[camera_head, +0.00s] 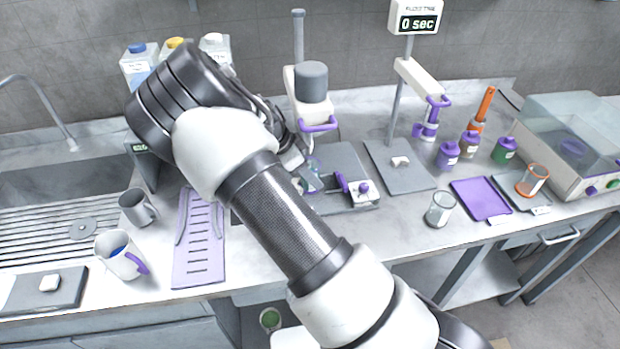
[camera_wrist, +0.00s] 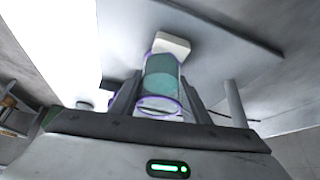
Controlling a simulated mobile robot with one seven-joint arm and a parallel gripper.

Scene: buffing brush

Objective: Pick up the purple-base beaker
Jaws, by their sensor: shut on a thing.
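The purple-base beaker (camera_wrist: 160,77) is a clear vessel with purple edging and a teal part inside, seen in the wrist view between my fingers. My gripper (camera_wrist: 158,97) is shut on it, with one grey finger on each side. In the head view the beaker (camera_head: 313,168) shows only in part, near the grey stand plate (camera_head: 345,160). My gripper (camera_head: 297,164) is mostly hidden there behind my arm. I cannot tell whether the beaker still touches a surface.
A stand with a grey cylinder (camera_head: 312,82) rises close behind my gripper. A purple-knobbed device (camera_head: 361,190) is just right of it. A clear beaker (camera_head: 439,210), purple mat (camera_head: 481,198) and orange-rimmed beaker (camera_head: 532,180) are farther right. Mugs (camera_head: 119,255) stand left.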

